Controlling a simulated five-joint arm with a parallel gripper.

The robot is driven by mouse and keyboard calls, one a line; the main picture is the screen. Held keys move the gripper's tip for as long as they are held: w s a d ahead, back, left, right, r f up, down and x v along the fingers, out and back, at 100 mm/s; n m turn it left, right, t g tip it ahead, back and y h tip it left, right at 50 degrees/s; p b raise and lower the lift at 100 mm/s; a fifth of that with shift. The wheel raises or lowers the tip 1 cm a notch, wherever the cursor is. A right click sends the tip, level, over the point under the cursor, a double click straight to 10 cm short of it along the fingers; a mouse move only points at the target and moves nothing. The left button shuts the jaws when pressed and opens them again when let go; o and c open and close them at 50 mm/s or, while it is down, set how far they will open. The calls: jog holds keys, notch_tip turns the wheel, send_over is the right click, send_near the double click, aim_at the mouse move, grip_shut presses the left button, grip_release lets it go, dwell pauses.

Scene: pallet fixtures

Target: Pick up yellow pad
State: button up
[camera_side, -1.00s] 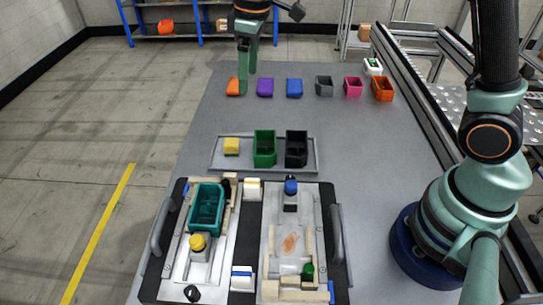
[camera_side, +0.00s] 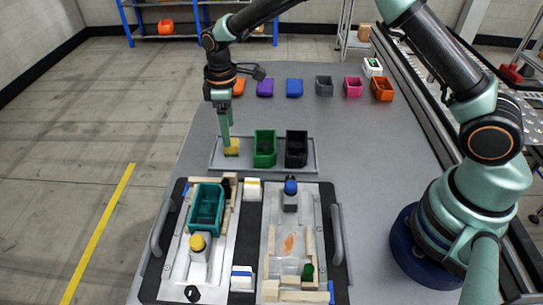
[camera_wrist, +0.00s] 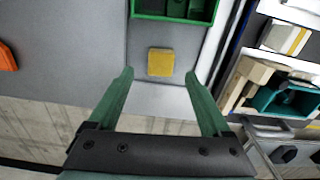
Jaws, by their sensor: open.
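The yellow pad (camera_side: 232,148) sits at the left end of a grey tray (camera_side: 219,166), left of a green bin (camera_side: 264,148). In the wrist view the pad (camera_wrist: 161,62) is a small yellow block lying ahead of and between the two green fingertips of my gripper (camera_wrist: 158,77). The fingers are spread wide with nothing between them.
A black bin (camera_side: 296,149) stands right of the green bin on the tray. A pallet fixture with a teal bin (camera_side: 206,207) is in front. The table between row and tray is clear.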

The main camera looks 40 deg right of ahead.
jog(key=shift+s+d+f, duration=0.1)
jog(key=shift+f, duration=2.6)
grip_shut()
jog(key=shift+r, duration=0.15)
notch_tip(320, 180, up, 20)
